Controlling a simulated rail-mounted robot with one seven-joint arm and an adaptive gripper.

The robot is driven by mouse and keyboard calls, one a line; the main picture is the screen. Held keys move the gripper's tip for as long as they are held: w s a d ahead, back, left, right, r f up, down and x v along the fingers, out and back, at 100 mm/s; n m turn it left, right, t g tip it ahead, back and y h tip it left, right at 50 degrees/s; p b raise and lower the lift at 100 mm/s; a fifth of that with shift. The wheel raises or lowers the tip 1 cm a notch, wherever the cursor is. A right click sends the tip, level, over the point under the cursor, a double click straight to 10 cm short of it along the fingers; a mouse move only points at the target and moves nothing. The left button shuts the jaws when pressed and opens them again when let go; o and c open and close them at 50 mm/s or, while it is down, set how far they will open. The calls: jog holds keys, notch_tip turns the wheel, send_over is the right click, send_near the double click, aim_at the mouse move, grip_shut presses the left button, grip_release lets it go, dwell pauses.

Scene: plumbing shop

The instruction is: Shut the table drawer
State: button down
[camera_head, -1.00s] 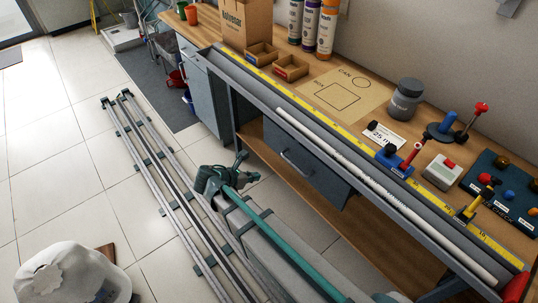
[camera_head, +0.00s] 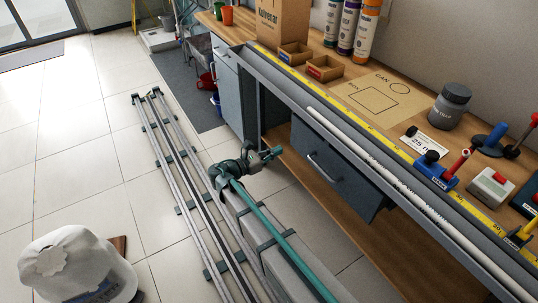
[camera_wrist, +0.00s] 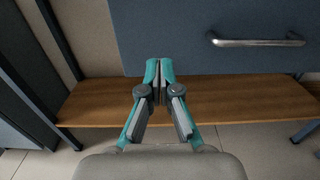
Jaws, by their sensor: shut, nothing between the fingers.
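The table drawer (camera_head: 335,173) is a dark blue-grey box under the workbench, with a silver bar handle (camera_head: 325,168). It appears pulled out, its front standing forward of the bench frame. In the wrist view the drawer front (camera_wrist: 180,40) fills the upper right, with its handle (camera_wrist: 255,41) right of my fingers. My gripper (camera_head: 278,152) is shut and empty, to the left of the drawer in the head view. In the wrist view its fingertips (camera_wrist: 159,66) overlap the drawer's lower edge near its left end; contact cannot be told.
The workbench top (camera_head: 355,75) holds cartridges, small boxes, a grey jar (camera_head: 450,105) and tools. A white pipe (camera_head: 375,170) lies along its front edge. A wooden lower shelf (camera_wrist: 225,106) runs below the drawer. Floor rails (camera_head: 180,165) lie left of my arm.

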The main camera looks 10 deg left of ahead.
aim_at(302, 139)
jog(key=x, duration=0.9)
jog(key=shift+w, duration=0.1)
